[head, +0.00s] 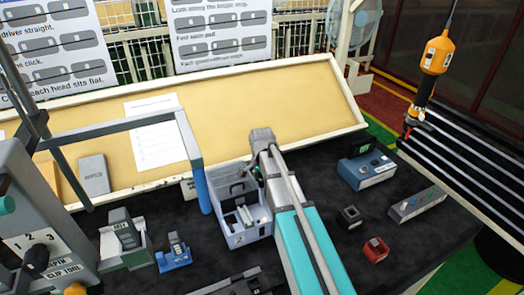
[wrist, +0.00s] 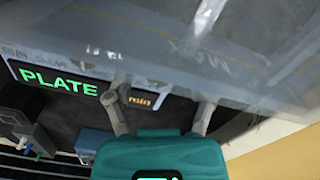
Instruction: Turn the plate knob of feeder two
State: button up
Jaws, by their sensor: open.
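Feeder two is most likely the pale grey-blue bin marked 2 (head: 238,241), at the middle of the black bench in the head view. Small dark and pale parts lie in it, and my arm covers its right side. In the wrist view a black display reading PLATE (wrist: 58,80) in green, with smaller orange text, lies just beyond my fingers. A clear, see-through wall crosses the upper right of that view. I cannot make out the plate knob in either view.
A blue handle post (head: 202,188) stands left of the bin. A blue box with a green display (head: 369,170), a button box (head: 418,204), a black block (head: 350,216) and a red block (head: 376,249) are to the right. An orange driver (head: 437,55) hangs at upper right.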

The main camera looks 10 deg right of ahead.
aim_at(262, 180)
jog(key=m, duration=1)
jog(key=shift+m, duration=0.4)
notch_tip(262, 180, up, 14)
jog(key=p, duration=1.3)
jog(key=shift+p, duration=0.4)
jog(key=shift+f, duration=0.1)
jog(key=s+f+n+b, duration=0.3)
jog(key=s+n, duration=0.2)
jog(key=n, duration=0.1)
jog(key=s+f+n+b, duration=0.2)
jog(key=s+n, duration=0.3)
jog(key=n, duration=0.2)
jog(key=s+f+n+b, duration=0.3)
jog(key=s+n, duration=0.3)
jog(key=n, duration=0.1)
jog(key=shift+s+f+b, duration=0.1)
jog(key=shift+f+b, duration=0.2)
jog(key=shift+f, duration=0.05)
jog(key=shift+s+f+n, duration=0.2)
jog(key=shift+s+n, duration=0.35)
jog(key=shift+n, duration=0.55)
